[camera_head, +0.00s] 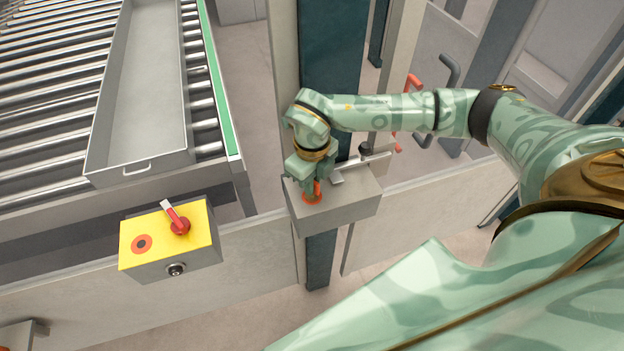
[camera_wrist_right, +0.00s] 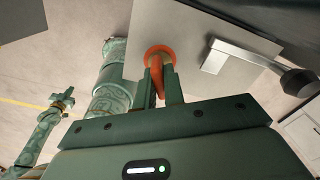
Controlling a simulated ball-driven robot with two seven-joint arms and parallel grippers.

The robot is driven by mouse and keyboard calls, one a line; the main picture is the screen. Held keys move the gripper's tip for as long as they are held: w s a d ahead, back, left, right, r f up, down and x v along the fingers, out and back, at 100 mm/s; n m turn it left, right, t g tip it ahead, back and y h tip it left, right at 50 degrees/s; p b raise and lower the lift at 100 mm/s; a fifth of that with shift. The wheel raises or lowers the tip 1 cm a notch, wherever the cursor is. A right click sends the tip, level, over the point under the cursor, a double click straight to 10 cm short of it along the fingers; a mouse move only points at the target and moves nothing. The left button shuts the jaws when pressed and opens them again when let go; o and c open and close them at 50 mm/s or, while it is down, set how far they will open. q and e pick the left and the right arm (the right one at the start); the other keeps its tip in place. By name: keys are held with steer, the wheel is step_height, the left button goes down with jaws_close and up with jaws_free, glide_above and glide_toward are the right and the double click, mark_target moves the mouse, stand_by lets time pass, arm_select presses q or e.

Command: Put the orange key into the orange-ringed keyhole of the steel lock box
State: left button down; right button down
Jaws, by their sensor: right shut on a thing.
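The steel lock box (camera_head: 350,207) is mounted on a dark post in the middle of the head view. Its orange-ringed keyhole (camera_head: 311,198) is on the top face, and the ring also shows in the right wrist view (camera_wrist_right: 160,54). My right gripper (camera_head: 310,182) is over the keyhole. It is shut on the orange key (camera_wrist_right: 156,80), which stands between the fingers and meets the ring. I cannot tell how deep the key's tip sits, as the fingers and key hide the hole. My left gripper is not clearly in view.
A lever handle (camera_head: 360,165) with a dark knob is on the lock box, right of my gripper. A yellow-topped switch box (camera_head: 195,217) with a red rotary handle is at left. A grey tray (camera_head: 145,80) lies on the roller conveyor. Fence panels (camera_head: 420,215) flank the post.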

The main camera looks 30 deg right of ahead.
steer(key=c, duration=1.4)
jaws_free()
step_height(320, 180, up, 16)
steer(key=shift+r+b, duration=0.15)
steer(key=shift+b, duration=0.3)
